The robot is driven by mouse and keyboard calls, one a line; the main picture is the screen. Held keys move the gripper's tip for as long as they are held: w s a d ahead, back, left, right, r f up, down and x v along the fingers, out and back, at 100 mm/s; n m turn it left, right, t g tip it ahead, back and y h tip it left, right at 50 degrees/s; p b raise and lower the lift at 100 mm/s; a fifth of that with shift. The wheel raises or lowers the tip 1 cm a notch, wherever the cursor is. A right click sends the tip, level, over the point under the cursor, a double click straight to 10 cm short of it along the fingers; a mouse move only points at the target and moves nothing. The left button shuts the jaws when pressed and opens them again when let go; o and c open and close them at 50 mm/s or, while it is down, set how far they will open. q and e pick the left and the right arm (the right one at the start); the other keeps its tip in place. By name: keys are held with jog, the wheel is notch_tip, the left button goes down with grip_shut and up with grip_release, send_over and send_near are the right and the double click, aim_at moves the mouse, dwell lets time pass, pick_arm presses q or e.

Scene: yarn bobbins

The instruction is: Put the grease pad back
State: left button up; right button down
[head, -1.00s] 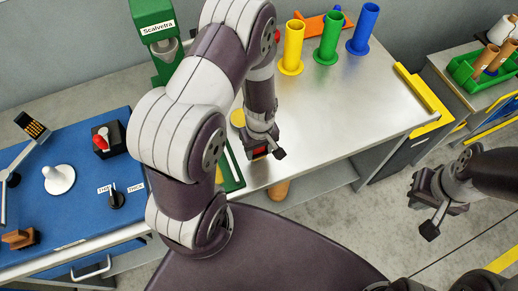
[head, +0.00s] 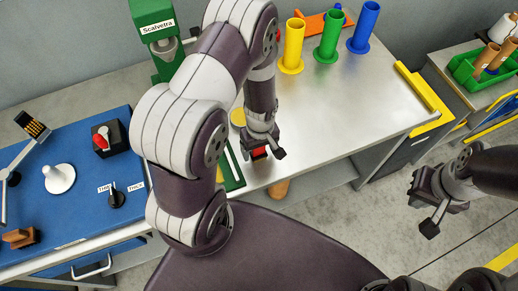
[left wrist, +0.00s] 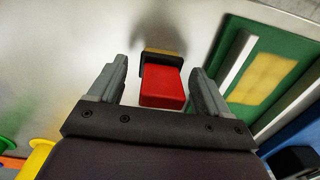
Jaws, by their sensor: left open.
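The grease pad appears to be the red block (left wrist: 162,86) with a black collar and a yellowish-brown end, in the left wrist view. It lies between the fingers of my left gripper (left wrist: 160,88), with a gap on each side, over the bare metal tabletop. The head view shows a small part of the red block (head: 260,153) below my left gripper (head: 264,150); the rest is hidden. A green tray with a yellow insert (left wrist: 263,78) is to its right in the wrist view. My right gripper (head: 427,208) is open and empty, away from the table.
Yellow, green and blue tubes (head: 328,38) stand at the back of the metal table (head: 345,105). A green Scalvetra device (head: 155,30) is at the back left. A blue-topped bench (head: 60,215) with a knob and red switch is at left.

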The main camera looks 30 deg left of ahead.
aim_at(261, 158)
pick_arm(q)
notch_tip(261, 158, up, 10)
jog(key=shift+d+r+b, duration=0.1)
jog(key=shift+r+b, duration=0.15)
jog(key=shift+b, duration=0.15)
jog(key=s+d+r+m+t, duration=0.1)
jog(key=s+d+r+m, duration=0.1)
jog(key=s+r+m, duration=0.2)
notch_tip(261, 158, up, 4)
jog(key=m, duration=0.6)
jog(key=shift+s+f+t, duration=0.2)
jog(key=shift+f+t, duration=0.05)
jog(key=shift+t, duration=0.05)
